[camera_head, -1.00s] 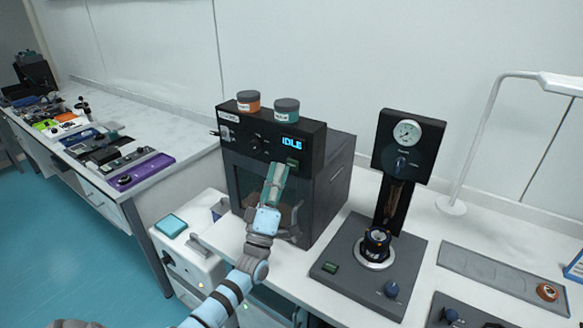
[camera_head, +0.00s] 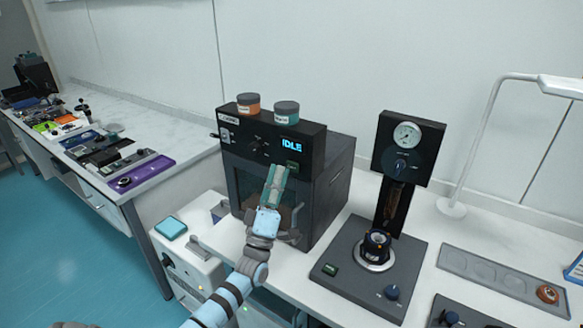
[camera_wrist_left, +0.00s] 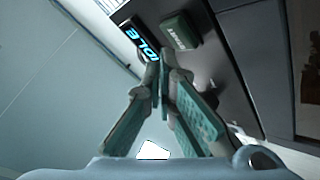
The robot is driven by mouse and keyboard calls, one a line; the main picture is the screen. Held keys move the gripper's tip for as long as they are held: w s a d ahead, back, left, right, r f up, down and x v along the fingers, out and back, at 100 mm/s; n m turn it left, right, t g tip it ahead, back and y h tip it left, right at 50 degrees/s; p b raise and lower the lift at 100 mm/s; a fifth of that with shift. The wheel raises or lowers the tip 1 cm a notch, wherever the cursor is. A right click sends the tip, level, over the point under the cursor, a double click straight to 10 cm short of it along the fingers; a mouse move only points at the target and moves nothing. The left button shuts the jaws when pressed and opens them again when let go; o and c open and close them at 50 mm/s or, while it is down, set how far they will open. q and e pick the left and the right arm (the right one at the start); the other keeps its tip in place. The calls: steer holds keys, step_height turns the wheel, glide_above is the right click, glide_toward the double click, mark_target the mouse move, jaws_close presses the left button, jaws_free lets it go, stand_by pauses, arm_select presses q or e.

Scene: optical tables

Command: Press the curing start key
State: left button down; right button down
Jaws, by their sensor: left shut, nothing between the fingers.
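The curing oven (camera_head: 330,185) is a dark box with a glass door and a display (camera_head: 291,145) that reads IDLE in blue. A green key (camera_head: 292,165) sits on its front panel below the display. In the left wrist view the green key (camera_wrist_left: 180,31), with lettering on it, is beside the IDLE display (camera_wrist_left: 141,44). My left gripper (camera_head: 277,168) is shut and empty in front of the panel, just below and left of the key. Its tips (camera_wrist_left: 160,60) appear close to the key in the wrist view; a gap shows between them and it. My right gripper is not in view.
An orange jar (camera_head: 248,104) and a teal jar (camera_head: 286,112) stand on the oven. A press with a gauge (camera_head: 407,135) stands to the right, with a grey tray (camera_head: 480,272) beyond it. A side bench (camera_head: 185,130) holds several tools at left.

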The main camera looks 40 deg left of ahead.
arm_select(q)
steer(key=shift+w+b, duration=0.4)
steer(key=shift+w, duration=0.05)
steer(key=shift+w+b, duration=0.4)
stand_by(0.6)
stand_by(0.4)
steer(key=shift+s+p, duration=0.6)
steer(key=shift+s, duration=0.25)
steer(key=s+p, duration=0.3)
steer(key=s, duration=0.2)
steer(key=shift+d, duration=0.1)
